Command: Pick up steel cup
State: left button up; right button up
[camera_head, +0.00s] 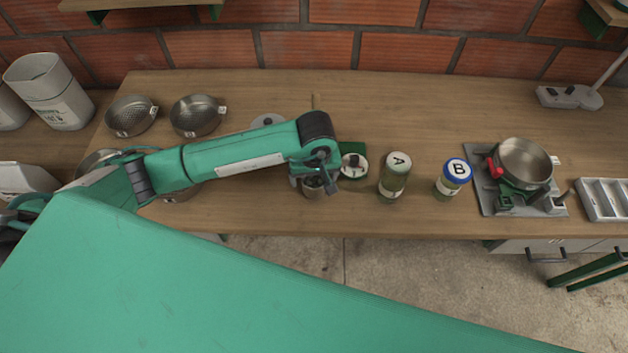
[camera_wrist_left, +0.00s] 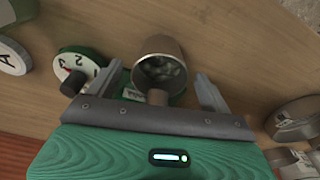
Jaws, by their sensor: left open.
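The steel cup (camera_head: 311,190) stands on the wooden counter (camera_head: 440,95) and is partly hidden under my left gripper (camera_head: 318,178). In the left wrist view the steel cup (camera_wrist_left: 162,45) shows its open rim, with pale, unclear contents or reflections inside. My left gripper (camera_wrist_left: 158,78) is open, with one finger on each side of the cup. Small gaps seem to show between the fingers and the cup; contact cannot be made out. My right gripper is not in view.
A round dial device (camera_head: 354,166) with a green base stands close to the cup. Jar A (camera_head: 394,178) and jar B (camera_head: 453,178) stand to the right, then a metal pan (camera_head: 525,162). Steel bowls (camera_head: 196,116) stand at the left. The back middle of the counter is clear.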

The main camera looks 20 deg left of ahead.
pick_arm(q)
jog(key=shift+w+f, duration=0.1)
jog(key=shift+f, duration=0.8)
jog(key=shift+c, duration=0.2)
jog(key=c, duration=1)
jog(key=shift+c, duration=0.2)
